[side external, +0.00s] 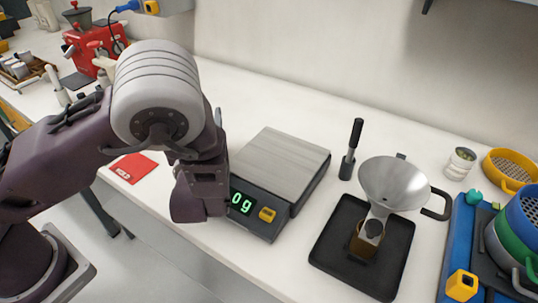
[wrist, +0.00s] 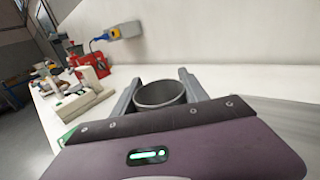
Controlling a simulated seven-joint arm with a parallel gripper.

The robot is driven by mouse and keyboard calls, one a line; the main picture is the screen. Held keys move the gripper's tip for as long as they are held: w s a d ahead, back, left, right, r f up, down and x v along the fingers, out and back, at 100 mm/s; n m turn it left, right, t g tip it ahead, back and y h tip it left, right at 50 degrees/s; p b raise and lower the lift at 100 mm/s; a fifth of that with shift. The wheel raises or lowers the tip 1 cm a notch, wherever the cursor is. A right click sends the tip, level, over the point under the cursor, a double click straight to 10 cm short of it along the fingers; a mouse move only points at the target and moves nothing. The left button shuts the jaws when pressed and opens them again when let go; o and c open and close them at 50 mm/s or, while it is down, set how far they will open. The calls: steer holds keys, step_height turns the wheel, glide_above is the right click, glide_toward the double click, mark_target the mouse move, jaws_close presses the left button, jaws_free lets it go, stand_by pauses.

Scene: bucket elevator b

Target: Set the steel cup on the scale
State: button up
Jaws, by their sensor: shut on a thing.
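The steel cup (wrist: 162,94) is between the two fingers of my gripper (wrist: 157,86) in the wrist view, its round open rim toward the camera. My gripper is shut on it. In the side external view my arm hides the cup and the fingers. The scale (side external: 280,165), with a brushed metal plate and a dark front, stands on the counter just right of my wrist. Its green display (side external: 241,203) reads 0 g, and its plate looks bare. My wrist overlaps the scale's left front corner in this view; I cannot tell the gap.
Right of the scale are a black-handled tool (side external: 350,150) standing upright and a black tray (side external: 330,245) with a steel funnel (side external: 393,183) over a brown container. Coloured sieves and bowls (side external: 520,225) crowd the far right. A red card (side external: 133,168) lies left of the scale.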

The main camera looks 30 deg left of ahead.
steer(key=w+d+r+m+t+h, duration=0.25)
steer(key=w+d+h, duration=0.2)
steer(key=d, duration=0.25)
steer(key=w+d+r+m+t+h, duration=0.1)
steer(key=w+d+r+m+h, duration=0.3)
steer(key=d, duration=0.4)
steer(key=shift+n+y, duration=0.25)
steer(key=shift+n, duration=0.2)
steer(key=f, duration=0.6)
steer(key=w+f, duration=0.1)
steer(key=f, duration=0.2)
steer(key=shift+w+f, duration=0.1)
steer(key=shift+f, duration=0.4)
steer(key=o, duration=1.4)
steer(key=shift+f, duration=0.1)
